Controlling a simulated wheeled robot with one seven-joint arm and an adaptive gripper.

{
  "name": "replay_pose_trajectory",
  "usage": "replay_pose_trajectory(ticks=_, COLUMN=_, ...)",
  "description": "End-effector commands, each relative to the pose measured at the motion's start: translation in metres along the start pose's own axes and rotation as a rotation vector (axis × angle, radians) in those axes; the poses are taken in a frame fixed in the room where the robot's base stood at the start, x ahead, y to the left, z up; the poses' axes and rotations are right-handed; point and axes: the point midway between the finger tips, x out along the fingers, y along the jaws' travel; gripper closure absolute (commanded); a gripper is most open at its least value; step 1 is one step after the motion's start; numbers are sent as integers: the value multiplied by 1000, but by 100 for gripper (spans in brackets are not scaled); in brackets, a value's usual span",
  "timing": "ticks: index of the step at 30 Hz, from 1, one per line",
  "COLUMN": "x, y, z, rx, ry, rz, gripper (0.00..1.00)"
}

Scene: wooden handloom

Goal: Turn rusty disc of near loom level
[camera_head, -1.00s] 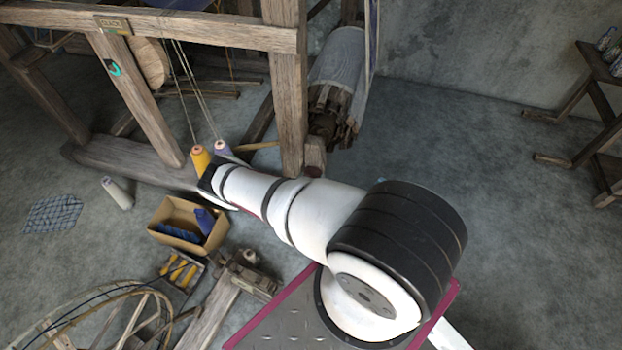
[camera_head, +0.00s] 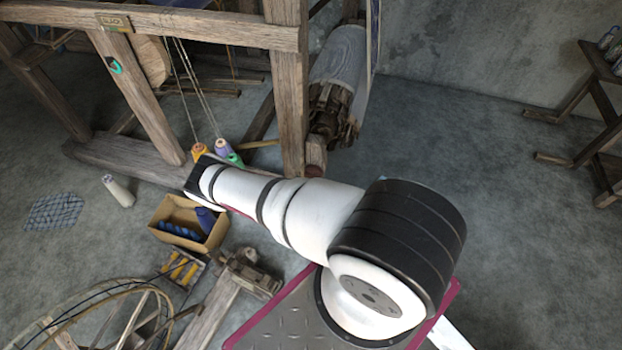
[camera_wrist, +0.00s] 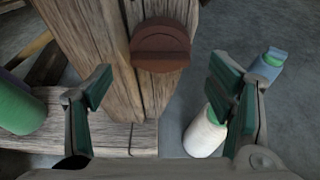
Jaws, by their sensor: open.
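The rusty disc (camera_wrist: 160,45) shows in the wrist view, reddish brown and round. It is on the face of a wooden loom post (camera_wrist: 92,45), and a raised ridge runs across it, looking roughly level in the picture. My gripper (camera_wrist: 162,82) is open and empty. Its two green-padded fingers stand apart, left and right of the disc and lower in the picture, with no contact seen. In the head view the near loom (camera_head: 200,25) stands at the upper left. I cannot make out the disc there, and my arm hides my fingers.
In the wrist view a white spool (camera_wrist: 205,135) stands below the right finger, a blue one (camera_wrist: 266,66) beyond it, and a green one (camera_wrist: 18,108) at the left. A cardboard box (camera_head: 212,238) lies left of my arm.

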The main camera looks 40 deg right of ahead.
Motion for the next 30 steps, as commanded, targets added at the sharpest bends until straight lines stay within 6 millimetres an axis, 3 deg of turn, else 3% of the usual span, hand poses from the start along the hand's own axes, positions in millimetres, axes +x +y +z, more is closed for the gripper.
replay_pose_trajectory(ticks=6, x=-46, y=1, z=0, rx=-1, ry=1, rz=1, gripper=25)
replay_pose_trajectory(ticks=12, x=-75, y=1, z=0, rx=0, ry=1, rz=1, gripper=25)
replay_pose_trajectory(ticks=18, x=-85, y=1, z=0, rx=1, ry=-1, rz=1, gripper=25)
replay_pose_trajectory(ticks=30, x=-85, y=1, z=0, rx=1, ry=0, rz=1, gripper=25)
